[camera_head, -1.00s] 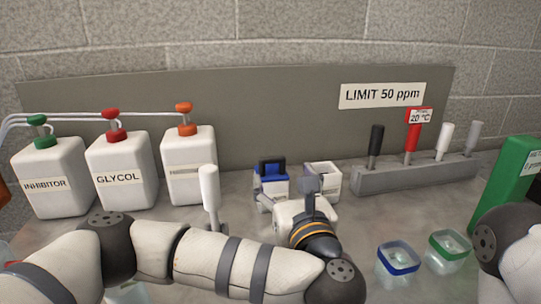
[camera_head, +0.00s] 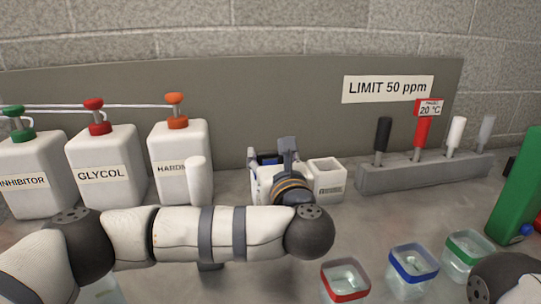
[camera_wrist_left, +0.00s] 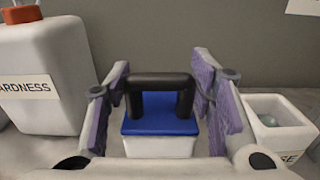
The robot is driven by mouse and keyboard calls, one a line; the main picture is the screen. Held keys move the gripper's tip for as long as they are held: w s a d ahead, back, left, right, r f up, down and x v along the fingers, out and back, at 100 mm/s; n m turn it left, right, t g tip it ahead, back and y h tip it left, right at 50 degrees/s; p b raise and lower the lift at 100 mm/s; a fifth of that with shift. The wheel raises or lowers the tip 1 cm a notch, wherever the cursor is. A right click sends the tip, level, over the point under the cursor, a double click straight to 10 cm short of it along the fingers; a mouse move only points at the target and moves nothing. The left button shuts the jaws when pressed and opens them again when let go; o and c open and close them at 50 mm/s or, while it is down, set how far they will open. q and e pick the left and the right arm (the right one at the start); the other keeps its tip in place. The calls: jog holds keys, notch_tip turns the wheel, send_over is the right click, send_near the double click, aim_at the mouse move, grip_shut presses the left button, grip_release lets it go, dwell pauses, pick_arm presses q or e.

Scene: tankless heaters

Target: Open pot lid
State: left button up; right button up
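A small white pot (camera_wrist_left: 160,147) with a blue lid (camera_wrist_left: 158,126) and a black arched handle (camera_wrist_left: 160,80) stands in the middle of the left wrist view. In the head view my left gripper (camera_head: 271,158) mostly hides it, leaving a bit of blue lid (camera_head: 268,154). My left gripper (camera_wrist_left: 162,72) is open, one purple-padded finger on each side of the handle. Gaps show between the fingers and the handle. The lid sits on the pot. My right gripper is out of view; only part of that arm shows at lower right.
An open white pot (camera_head: 327,178) stands close to the right. White jugs with coloured caps, including the glycol one (camera_head: 103,172), stand left. A grey rack (camera_head: 420,172) of probes is behind. Rimmed cups (camera_head: 411,262) sit front right, a green stand (camera_head: 517,195) far right.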

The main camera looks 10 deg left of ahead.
pick_arm(q)
grip_shut()
jog(key=shift+r+g+p, duration=0.3)
jog(key=shift+r+p, duration=0.1)
jog(key=g+p, duration=0.1)
jog(key=w+r+g+h+p, duration=0.1)
jog(key=shift+a+r+g, duration=0.15)
jog(key=shift+a+g, duration=0.05)
jog(key=shift+g, duration=0.2)
jog(key=shift+w+a+r+g+h+p, duration=0.15)
jog(key=shift+w+g+h+p, duration=0.3)
jog(key=shift+g, duration=0.45)
jog(key=shift+w+a+g, duration=0.1)
jog(key=shift+w+g, duration=0.3)
jog(key=shift+g, duration=0.4)
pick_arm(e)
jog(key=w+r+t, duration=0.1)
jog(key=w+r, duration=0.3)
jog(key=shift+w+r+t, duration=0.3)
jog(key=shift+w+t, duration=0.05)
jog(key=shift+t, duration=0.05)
pick_arm(q)
jog(key=shift+f, duration=0.2)
